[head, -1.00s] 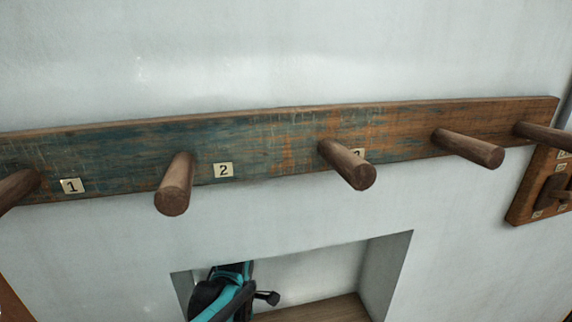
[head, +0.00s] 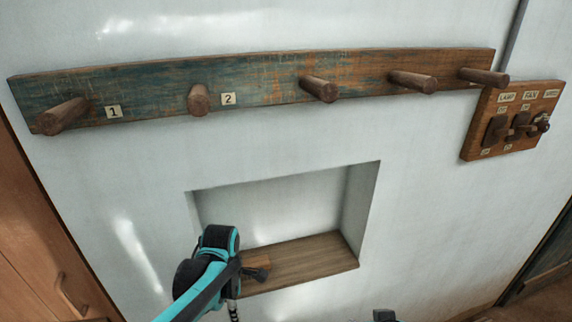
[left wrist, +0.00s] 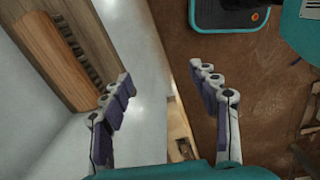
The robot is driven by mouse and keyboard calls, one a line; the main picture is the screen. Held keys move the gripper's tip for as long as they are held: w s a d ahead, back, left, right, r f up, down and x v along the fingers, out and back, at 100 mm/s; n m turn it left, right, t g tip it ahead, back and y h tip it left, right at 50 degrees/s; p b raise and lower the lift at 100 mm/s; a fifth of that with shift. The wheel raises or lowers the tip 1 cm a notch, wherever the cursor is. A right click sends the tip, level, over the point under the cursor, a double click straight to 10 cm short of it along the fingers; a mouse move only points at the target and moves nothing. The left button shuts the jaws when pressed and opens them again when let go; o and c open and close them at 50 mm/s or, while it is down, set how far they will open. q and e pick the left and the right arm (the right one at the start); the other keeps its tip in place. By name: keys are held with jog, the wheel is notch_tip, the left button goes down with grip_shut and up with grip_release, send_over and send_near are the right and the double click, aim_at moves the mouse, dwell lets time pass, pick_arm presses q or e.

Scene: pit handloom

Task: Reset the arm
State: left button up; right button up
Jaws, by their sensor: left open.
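My left arm reaches in from the bottom of the head view, its teal and black wrist in front of the wall niche (head: 300,264). In the left wrist view my left gripper (left wrist: 160,76) is open, its two fingers spread apart with nothing between them. A wooden block with a row of dark notches (left wrist: 62,48) lies beyond the left finger, apart from it. In the head view the block (head: 258,260) is partly hidden behind my wrist on the niche floor.
A wooden peg rail (head: 270,92) with several empty pegs and number labels runs across the wall above the niche. A labelled switch board (head: 553,104) hangs at the right. A wooden door (head: 22,225) stands at the left. The wall right of the niche is clear.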

pick_arm(q)
jog(key=s+a+f+m+t+b, duration=0.2)
jog(key=s+f+m+t+b, duration=0.1)
jog(key=m+b, duration=0.5)
jog(key=s+a+f+m+t+b, duration=0.2)
jog(key=s+f+m+b, duration=0.4)
jog(key=m, duration=0.5)
jog(key=shift+s+a+f+m+t+b, duration=0.25)
jog(key=shift+f+t+b, duration=0.5)
jog(key=shift+b, duration=0.55)
pick_arm(e)
notch_tip(320, 180, down, 17)
jog(key=shift+w, duration=0.2)
